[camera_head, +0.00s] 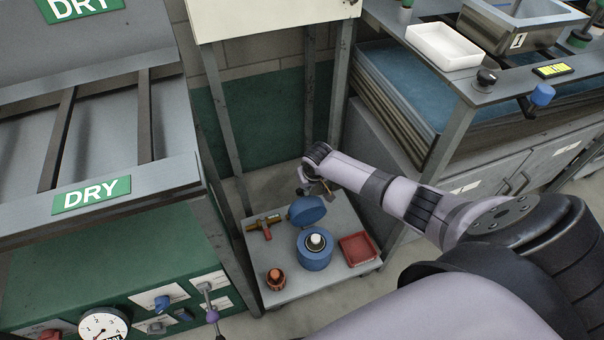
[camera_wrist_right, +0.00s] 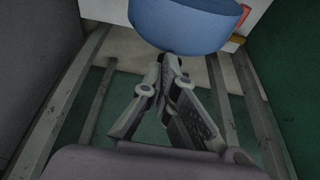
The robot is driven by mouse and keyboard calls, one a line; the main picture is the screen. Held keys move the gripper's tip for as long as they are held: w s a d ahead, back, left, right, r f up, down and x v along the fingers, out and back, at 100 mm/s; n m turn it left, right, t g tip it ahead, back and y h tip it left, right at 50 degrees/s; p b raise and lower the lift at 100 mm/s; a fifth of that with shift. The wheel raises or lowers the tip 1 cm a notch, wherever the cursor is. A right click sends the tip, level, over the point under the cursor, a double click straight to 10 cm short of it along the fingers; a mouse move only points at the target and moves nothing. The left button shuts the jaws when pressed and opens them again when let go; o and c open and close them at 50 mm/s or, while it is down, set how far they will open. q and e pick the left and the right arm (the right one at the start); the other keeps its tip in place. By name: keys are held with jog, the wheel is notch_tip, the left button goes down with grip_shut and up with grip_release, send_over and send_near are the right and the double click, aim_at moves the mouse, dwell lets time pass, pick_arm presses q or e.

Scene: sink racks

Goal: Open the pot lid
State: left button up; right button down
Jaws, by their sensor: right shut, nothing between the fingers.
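A blue round pot (camera_head: 314,262) stands on a low grey cart, with a white and black piece showing at its top middle. The blue lid (camera_head: 307,209) shows behind the pot, tilted up and off the pot's top; whether it is joined to the pot I cannot tell. My right gripper (camera_head: 314,189) is just behind and above the lid, shut and empty. In the wrist view the gripper's fingertips (camera_wrist_right: 170,60) are together, just below a blue rounded thing (camera_wrist_right: 190,22) that looks like the lid. Contact is unclear. My left gripper is not in view.
The cart (camera_head: 325,290) also holds a red tray (camera_head: 358,249), an orange-red item (camera_head: 275,279) and a brass pipe with a red handle (camera_head: 264,225). A green-fronted bench (camera_head: 100,260) is to the left; a grey cabinet (camera_head: 500,180) is to the right.

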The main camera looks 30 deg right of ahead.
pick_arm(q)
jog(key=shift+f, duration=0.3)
pick_arm(e)
jog(key=v, duration=1.2)
jog(key=shift+a, duration=0.1)
jog(key=s+a+f+n+y, duration=0.1)
jog(key=s+a+f+n, duration=0.2)
jog(key=s+a+f, duration=0.75)
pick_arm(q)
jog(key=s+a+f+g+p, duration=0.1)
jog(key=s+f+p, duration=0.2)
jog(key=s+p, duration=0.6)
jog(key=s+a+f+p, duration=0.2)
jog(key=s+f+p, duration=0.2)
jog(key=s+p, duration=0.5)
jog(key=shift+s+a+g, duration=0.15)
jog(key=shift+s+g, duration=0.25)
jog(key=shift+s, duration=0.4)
pick_arm(e)
jog(key=s+f+g, duration=0.1)
jog(key=s+f, duration=0.2)
jog(key=s, duration=0.8)
jog(key=s+f+n, duration=0.1)
jog(key=s+f, duration=0.3)
jog(key=s, duration=0.7)
jog(key=s+a+f+n+g, duration=0.1)
jog(key=s+f, duration=0.2)
jog(key=s, duration=0.8)
jog(key=shift+f+g, duration=0.25)
jog(key=shift+g, duration=0.05)
